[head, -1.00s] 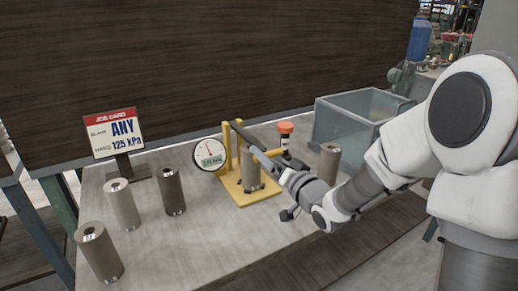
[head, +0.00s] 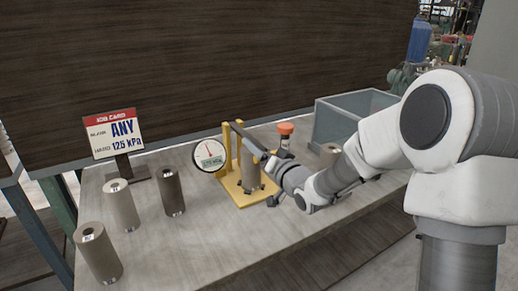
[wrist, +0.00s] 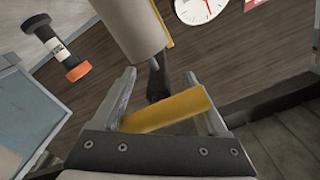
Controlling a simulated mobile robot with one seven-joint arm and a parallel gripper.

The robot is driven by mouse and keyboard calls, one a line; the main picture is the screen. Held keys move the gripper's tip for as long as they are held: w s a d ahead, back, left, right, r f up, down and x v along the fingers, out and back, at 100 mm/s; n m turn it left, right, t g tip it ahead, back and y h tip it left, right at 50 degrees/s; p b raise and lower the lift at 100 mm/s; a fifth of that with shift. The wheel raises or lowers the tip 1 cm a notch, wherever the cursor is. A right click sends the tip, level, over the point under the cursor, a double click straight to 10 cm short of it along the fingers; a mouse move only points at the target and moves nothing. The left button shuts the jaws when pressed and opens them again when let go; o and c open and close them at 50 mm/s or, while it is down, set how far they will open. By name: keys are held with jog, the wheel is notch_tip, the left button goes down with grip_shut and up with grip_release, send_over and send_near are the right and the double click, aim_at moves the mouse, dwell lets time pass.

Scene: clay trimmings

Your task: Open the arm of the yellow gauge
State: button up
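The yellow gauge (head: 242,200) stands mid-table with a yellow base and posts, a round white dial (head: 209,153) to its left and a dark lever arm (head: 247,138) sloping toward me. A grey-tan cylinder (head: 250,167) stands upright on its base, under the arm. My gripper (head: 268,180) is at the near end of the arm. In the wrist view, which looks upside down, my gripper (wrist: 160,85) has its fingers wide apart. A yellow bar (wrist: 165,110), seemingly part of the arm, crosses between them. Whether the fingers touch it is unclear. The cylinder (wrist: 135,28) lies beyond.
A job card (head: 114,134) on a stand reads ANY, 125 kPa.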

grip_shut()
